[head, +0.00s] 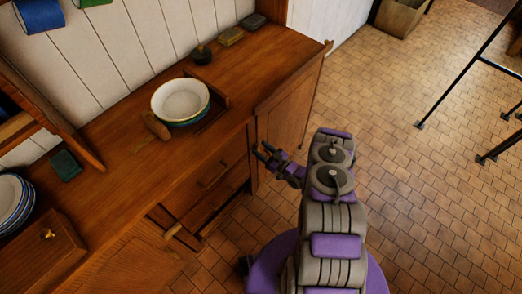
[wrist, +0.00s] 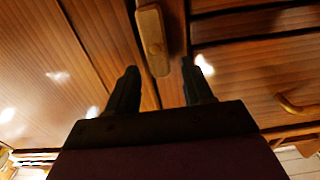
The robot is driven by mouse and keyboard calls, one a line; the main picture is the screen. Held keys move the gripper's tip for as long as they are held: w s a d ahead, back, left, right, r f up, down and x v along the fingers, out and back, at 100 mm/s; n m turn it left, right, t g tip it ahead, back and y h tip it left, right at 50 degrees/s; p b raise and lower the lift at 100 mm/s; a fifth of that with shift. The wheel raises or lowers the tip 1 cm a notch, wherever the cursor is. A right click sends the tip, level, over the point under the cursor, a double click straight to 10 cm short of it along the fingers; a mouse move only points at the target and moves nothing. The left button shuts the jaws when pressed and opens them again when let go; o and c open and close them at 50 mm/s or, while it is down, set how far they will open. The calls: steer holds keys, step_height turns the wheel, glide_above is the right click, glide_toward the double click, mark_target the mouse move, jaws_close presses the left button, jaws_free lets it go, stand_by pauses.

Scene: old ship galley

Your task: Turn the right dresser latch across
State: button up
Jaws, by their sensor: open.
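The right dresser latch (wrist: 153,40) is a pale wooden turn-piece with a round pivot. In the wrist view it lies lengthwise along the strip between a door panel (wrist: 85,45) and the drawers (wrist: 245,55). My gripper (wrist: 160,83) is open, with one dark finger on each side of the latch's near end. I see no clear contact, and the exact depth gap cannot be told. In the head view my gripper (head: 264,151) is at the dresser front, by the right door (head: 287,112). The latch does not show clearly there.
The dresser top (head: 115,135) holds stacked bowls (head: 181,100), a plate stack (head: 10,203) and small boxes. Drawer handles stick out, one showing in the wrist view (wrist: 298,106). A black metal frame (head: 450,88) stands at the right. The tiled floor (head: 400,150) between is clear.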

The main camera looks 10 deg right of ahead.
steer(key=shift+w+a, duration=0.25)
steer(key=shift+w, duration=0.1)
jaws_close()
stand_by(0.3)
